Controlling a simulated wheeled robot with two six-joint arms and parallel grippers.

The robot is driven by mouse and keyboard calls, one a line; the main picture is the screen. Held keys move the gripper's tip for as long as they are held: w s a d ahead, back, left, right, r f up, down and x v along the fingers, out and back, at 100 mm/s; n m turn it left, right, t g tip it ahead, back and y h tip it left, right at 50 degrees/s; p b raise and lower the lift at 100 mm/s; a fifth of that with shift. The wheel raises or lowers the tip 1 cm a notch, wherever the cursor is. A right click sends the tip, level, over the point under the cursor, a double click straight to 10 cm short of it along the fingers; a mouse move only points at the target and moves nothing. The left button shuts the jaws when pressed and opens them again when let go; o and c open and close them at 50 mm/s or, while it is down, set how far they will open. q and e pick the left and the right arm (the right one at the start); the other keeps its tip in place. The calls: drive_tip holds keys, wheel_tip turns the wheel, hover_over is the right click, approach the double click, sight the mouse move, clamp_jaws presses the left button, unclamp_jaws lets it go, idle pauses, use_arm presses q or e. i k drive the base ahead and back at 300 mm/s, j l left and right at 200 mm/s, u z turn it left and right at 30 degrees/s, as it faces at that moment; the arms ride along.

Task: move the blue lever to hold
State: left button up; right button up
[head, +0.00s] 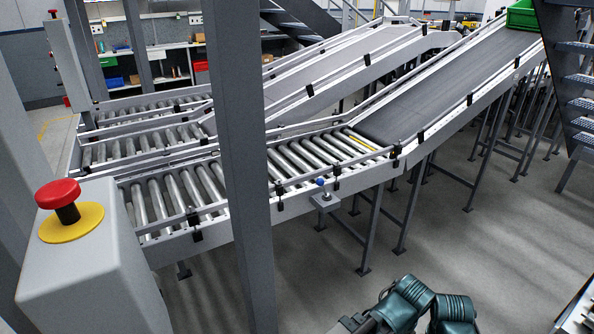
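A small blue knob, which looks like the end of the blue lever (320,182), shows at the near side rail of the closest roller conveyor. It stands just above a small grey bracket (325,201) that juts out from the rail. The lever's shaft and any position marks, including hold, are too small to read. Neither of my grippers shows in the head view. Teal arm parts, apparently mine, show at the bottom edge, well below and to the right of the lever.
A grey post (240,150) rises left of the lever. A grey box with a red mushroom button (58,194) on a yellow disc stands at the left. The belt conveyor (450,75) slopes up to a green crate (522,15). Open floor (480,235) lies at the right.

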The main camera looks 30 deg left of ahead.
sight(321, 182)
drive_tip(key=i+l+u, duration=0.15)
drive_tip(key=i+u, duration=0.35)
drive_tip(key=i+l+u, duration=0.3)
drive_tip(key=u, duration=0.2)
drive_tip(key=i+l+u, duration=0.3)
drive_tip(key=l+u, duration=0.2)
drive_tip(key=i+l+u, duration=0.2)
drive_tip(key=l+u, duration=0.3)
